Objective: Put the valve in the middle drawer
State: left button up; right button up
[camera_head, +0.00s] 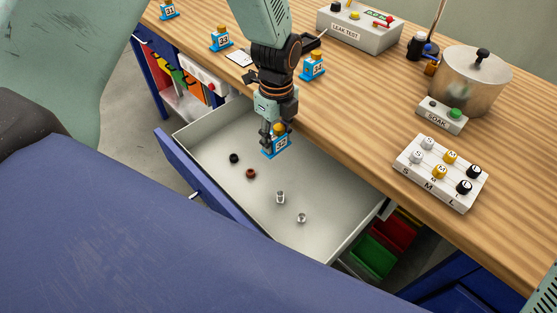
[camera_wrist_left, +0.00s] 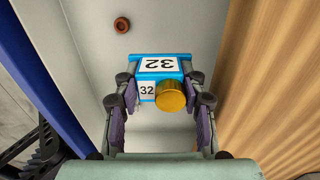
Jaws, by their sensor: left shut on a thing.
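My left gripper (camera_head: 277,133) is shut on a blue block marked 32 (camera_head: 276,148) with a brass-coloured knob, which I take as the valve. It holds the block inside the outline of an open pale-grey drawer (camera_head: 325,165) with a blue front (camera_head: 200,183). In the left wrist view the fingers stand on both sides of the block (camera_wrist_left: 160,65), above the drawer floor. I cannot tell whether the block touches the floor. My right gripper is not in view.
In the drawer lie a black ring (camera_head: 234,158), a brown ring (camera_head: 250,173) and two small metal fittings (camera_head: 280,197). The wooden bench (camera_head: 350,110) borders the drawer and bears similar numbered blocks (camera_head: 313,67), a pot (camera_head: 470,80) and a marked rack (camera_head: 440,172).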

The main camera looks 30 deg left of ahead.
aim_at(275, 129)
pick_arm(q)
notch_tip(275, 129, down, 4)
jog(key=shift+a+r, duration=0.15)
jog(key=shift+r, duration=0.1)
jog(key=shift+s+f+b, duration=0.1)
jog(key=shift+f+b, duration=0.2)
jog(key=shift+f, duration=0.2)
notch_tip(275, 129, down, 4)
jog(key=shift+r+b, duration=0.1)
jog(key=shift+b, duration=0.25)
jog(key=o, duration=1.3)
jog(key=shift+f, duration=0.2)
jog(key=shift+o, duration=0.2)
jog(key=shift+r, duration=0.15)
notch_tip(275, 129, up, 12)
jog(key=shift+r+p, duration=0.1)
jog(key=shift+p, duration=1.05)
